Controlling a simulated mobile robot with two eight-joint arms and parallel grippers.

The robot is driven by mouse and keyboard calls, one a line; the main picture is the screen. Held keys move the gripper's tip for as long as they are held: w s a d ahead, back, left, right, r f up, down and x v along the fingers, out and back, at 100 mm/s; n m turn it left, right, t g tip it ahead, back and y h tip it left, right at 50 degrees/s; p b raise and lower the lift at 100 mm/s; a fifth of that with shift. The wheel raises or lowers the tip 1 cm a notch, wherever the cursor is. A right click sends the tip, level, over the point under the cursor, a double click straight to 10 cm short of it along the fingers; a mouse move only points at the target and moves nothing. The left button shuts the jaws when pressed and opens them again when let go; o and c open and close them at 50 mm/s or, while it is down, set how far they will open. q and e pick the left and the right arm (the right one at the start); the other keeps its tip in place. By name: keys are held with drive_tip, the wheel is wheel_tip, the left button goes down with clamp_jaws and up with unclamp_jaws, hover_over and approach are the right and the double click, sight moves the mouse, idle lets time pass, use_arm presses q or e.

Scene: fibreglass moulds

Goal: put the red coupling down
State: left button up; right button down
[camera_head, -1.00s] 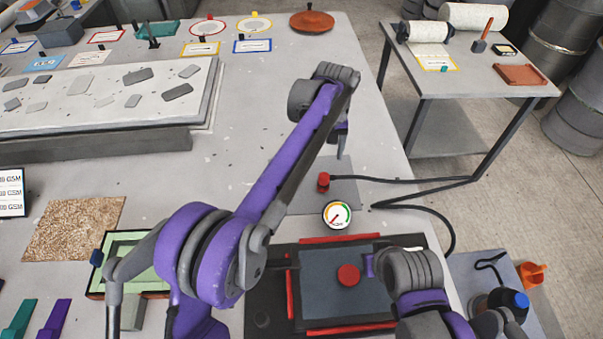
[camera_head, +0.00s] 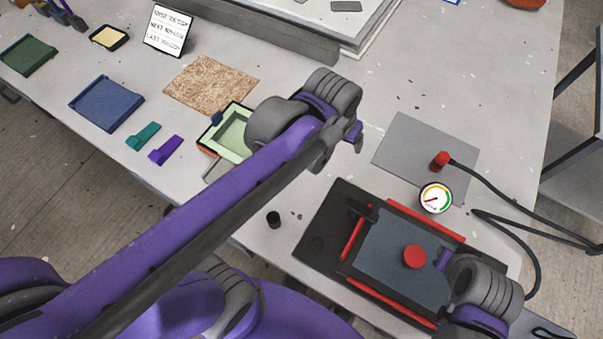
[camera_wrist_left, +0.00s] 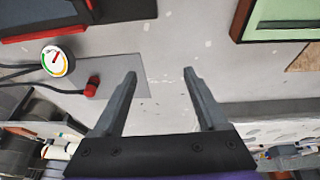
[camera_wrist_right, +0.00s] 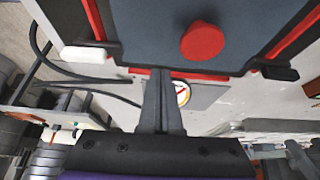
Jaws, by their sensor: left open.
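The red coupling (camera_head: 440,161) stands on a flat grey plate (camera_head: 415,140), with a black hose running from it. It also shows in the left wrist view (camera_wrist_left: 93,86). My left gripper (camera_head: 357,146) is to the left of the plate, apart from the coupling. In the left wrist view its two fingers (camera_wrist_left: 158,75) are spread, with only bare table between them. My right gripper (camera_wrist_right: 162,72) is at the right edge of a dark lid with a red knob (camera_head: 414,256). Its fingers are together; any thin part between them is hidden.
A round gauge (camera_head: 436,198) lies between the coupling and the black mould base (camera_head: 320,237). A green-lined tray (camera_head: 232,133) and a small black cup (camera_head: 273,219) are on the left. Hoses run off the right edge.

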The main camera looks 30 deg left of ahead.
use_arm(q)
drive_tip(key=s+a+f+t, duration=0.1)
drive_tip(key=s+a+f, duration=0.4)
drive_tip(key=s, duration=0.4)
drive_tip(key=shift+s+f+t+y, duration=0.3)
drive_tip(key=shift+f, duration=0.4)
drive_tip(key=shift+c, duration=0.2)
